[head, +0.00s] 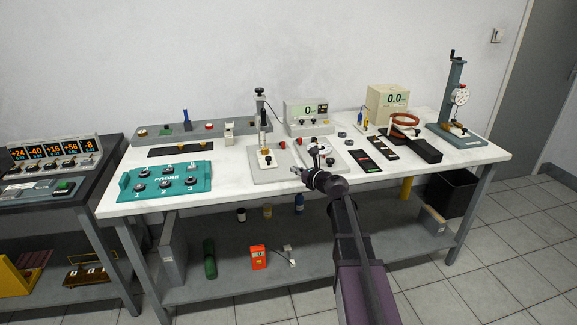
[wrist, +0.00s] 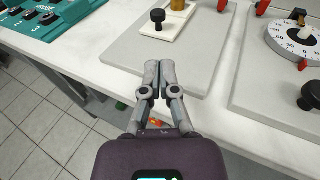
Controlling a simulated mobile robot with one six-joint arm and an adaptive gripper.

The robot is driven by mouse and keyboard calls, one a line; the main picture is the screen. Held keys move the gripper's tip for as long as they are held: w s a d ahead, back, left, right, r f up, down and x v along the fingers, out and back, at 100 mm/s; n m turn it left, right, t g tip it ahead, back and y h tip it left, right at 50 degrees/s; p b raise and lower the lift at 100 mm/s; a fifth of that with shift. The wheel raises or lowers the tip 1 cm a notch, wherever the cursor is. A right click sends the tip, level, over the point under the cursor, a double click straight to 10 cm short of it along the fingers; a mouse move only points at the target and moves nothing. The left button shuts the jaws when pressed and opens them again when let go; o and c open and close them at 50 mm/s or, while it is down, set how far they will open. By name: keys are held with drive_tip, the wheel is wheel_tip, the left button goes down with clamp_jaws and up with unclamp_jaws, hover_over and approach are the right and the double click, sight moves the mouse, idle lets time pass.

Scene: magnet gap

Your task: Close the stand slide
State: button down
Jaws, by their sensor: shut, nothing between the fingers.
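A stand (head: 262,115) with a thin column and black knobs rises from a grey base plate (wrist: 123,50) on the white table. A white slide plate (wrist: 176,35) with a black knob (wrist: 158,17) and a brass piece (wrist: 178,4) lies on that base, cut off at the top of the wrist view. In the head view the slide (head: 267,158) is small, and how far it is out is hard to tell. My gripper (wrist: 160,72) is shut and empty, over the base plate's front part and short of the knob. In the head view my gripper (head: 297,170) is near the table's front edge.
A teal probe panel (head: 150,180) stands to the left. A plate with a round dial (wrist: 300,40) and red posts lies to the right. A taller gauge stand (head: 455,95) is at the far right. Bare tabletop (head: 228,180) lies between panel and base plate.

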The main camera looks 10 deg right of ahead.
drive_tip(key=shift+s+d+r, duration=0.1)
drive_tip(key=shift+s+d, duration=0.2)
drive_tip(key=shift+s, duration=0.35)
drive_tip(key=s+d+r+m+t+h, duration=0.1)
drive_tip(key=d+m+t+h, duration=0.15)
drive_tip(key=m+h, duration=0.45)
drive_tip(key=s+d+r+m+t+h, duration=0.1)
drive_tip(key=d+r+m+h, duration=0.15)
drive_tip(key=m, duration=0.85)
drive_tip(key=s+d+f+m+g+h, duration=0.3)
drive_tip(key=s+f+m+g+h, duration=0.3)
drive_tip(key=m, duration=0.6)
drive_tip(key=s+a+f+m+g+y, duration=0.4)
drive_tip(key=s+a+f+m+g, duration=0.25)
drive_tip(key=s, duration=0.45)
drive_tip(key=s+a+f+m+g+y, duration=0.5)
drive_tip(key=s+a, duration=0.3)
drive_tip(key=s, duration=0.3)
wheel_tip(320, 180, up, 18)
drive_tip(key=p, duration=1.9)
drive_tip(key=shift+f+g+h+p, duration=0.15)
drive_tip(key=shift+g+h+p, duration=0.2)
drive_tip(key=shift+h, duration=0.1)
